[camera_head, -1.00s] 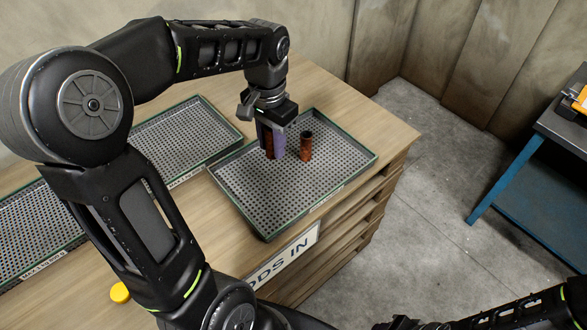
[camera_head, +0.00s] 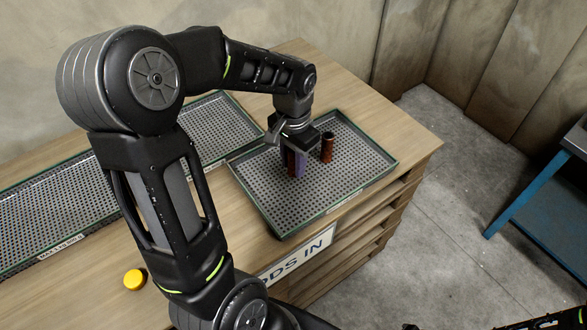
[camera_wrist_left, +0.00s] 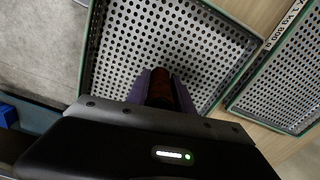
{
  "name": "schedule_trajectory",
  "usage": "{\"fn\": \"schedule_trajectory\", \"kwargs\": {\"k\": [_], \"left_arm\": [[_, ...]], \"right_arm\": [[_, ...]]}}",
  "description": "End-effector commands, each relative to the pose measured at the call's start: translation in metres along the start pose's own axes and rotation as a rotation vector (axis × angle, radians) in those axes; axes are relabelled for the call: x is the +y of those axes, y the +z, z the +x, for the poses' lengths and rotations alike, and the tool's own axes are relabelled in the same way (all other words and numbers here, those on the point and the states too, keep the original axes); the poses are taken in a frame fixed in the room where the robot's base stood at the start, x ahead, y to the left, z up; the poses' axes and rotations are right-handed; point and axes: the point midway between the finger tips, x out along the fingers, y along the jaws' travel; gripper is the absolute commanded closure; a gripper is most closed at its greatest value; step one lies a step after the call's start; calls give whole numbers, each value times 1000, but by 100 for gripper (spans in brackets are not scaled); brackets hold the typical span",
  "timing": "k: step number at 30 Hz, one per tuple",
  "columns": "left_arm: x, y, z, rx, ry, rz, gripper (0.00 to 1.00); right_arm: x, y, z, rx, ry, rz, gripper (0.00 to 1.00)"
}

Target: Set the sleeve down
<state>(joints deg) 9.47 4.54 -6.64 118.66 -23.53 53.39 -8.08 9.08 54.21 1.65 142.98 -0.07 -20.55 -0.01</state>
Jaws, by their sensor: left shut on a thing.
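My left gripper (camera_head: 297,164) is shut on a reddish-brown sleeve (camera_head: 291,162), held upright between purple finger pads. The held sleeve also shows in the left wrist view (camera_wrist_left: 160,88), between the pads. It is over the perforated metal tray with a green rim (camera_head: 283,237). Its lower end is close to the tray floor; I cannot tell whether it touches. A second reddish-brown sleeve (camera_head: 327,148) stands upright in the same tray, just right of and behind the gripper, apart from it. My right gripper is not in view.
A longer perforated tray (camera_head: 60,215) lies to the left on the wooden bench (camera_head: 410,140). A yellow round object (camera_head: 134,280) is at the bench's front left. The front and right of the near tray are clear. A blue table (camera_head: 545,205) stands at far right.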

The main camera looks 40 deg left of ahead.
Motion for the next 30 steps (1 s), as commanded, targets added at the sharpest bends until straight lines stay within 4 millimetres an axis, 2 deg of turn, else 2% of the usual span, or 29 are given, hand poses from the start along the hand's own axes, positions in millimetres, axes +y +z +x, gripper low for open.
{"fn": "schedule_trajectory", "kwargs": {"k": [3,6,18,19,26,30], "left_arm": [[0,1,19,-4,1,0,100],[0,0,27,-3,1,1,100],[0,0,33,-1,0,0,100],[0,0,32,-1,0,0,69],[0,0,31,-1,0,0,50],[0,0,31,-1,0,0,50]], "right_arm": [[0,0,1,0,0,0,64],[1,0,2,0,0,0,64],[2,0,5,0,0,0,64],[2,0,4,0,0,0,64],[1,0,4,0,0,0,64],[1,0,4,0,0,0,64]]}}
